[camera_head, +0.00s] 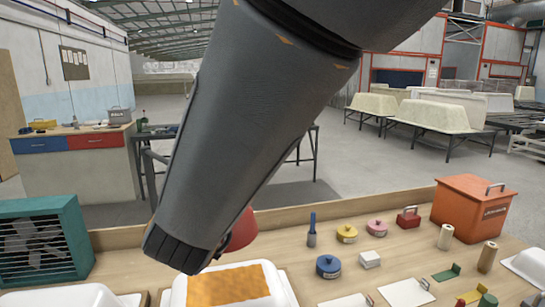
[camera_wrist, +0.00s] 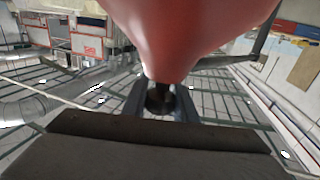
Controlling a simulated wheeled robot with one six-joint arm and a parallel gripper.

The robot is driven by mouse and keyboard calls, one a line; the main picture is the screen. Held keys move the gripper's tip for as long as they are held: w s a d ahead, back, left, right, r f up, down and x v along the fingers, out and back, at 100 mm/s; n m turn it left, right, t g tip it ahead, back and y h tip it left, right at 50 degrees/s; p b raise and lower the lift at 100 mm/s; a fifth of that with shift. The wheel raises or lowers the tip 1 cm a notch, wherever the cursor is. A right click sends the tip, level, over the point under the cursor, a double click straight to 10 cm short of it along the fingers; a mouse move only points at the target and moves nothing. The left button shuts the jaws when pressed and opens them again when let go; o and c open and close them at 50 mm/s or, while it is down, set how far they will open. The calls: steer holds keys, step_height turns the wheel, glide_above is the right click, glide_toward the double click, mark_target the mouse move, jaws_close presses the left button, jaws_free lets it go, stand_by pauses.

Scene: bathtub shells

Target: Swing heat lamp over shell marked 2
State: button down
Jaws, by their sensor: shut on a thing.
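The red heat lamp (camera_head: 240,232) shows partly behind my arm in the head view, just above the middle white shell (camera_head: 284,290). In the wrist view the lamp's red shade (camera_wrist: 195,35) fills the top. My gripper (camera_wrist: 160,98) is shut on a dark part at the lower end of the red shade. In the head view my arm hides the gripper and most of the lamp. The middle shell has an orange-brown patch (camera_head: 228,285) on it. Another white shell (camera_head: 85,296) is cut off at the lower left. I can read no number on either shell.
A green fan box (camera_head: 42,243) stands at the left and an orange box (camera_head: 473,208) at the right. Several tins, tools and white sheets (camera_head: 405,292) lie on the wooden bench between. Another white piece (camera_head: 527,264) is at the right edge. A low wooden ledge runs behind.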

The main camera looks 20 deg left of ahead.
steer(key=shift+s+r, duration=0.1)
stand_by(0.3)
steer(key=c, duration=1.4)
jaws_free()
steer(key=shift+c, duration=0.2)
steer(key=shift+s, duration=0.1)
steer(key=b+v, duration=0.1)
steer(key=v, duration=0.6)
steer(key=shift+s+b, duration=0.35)
steer(key=shift+b, duration=0.05)
steer(key=shift+d, duration=0.1)
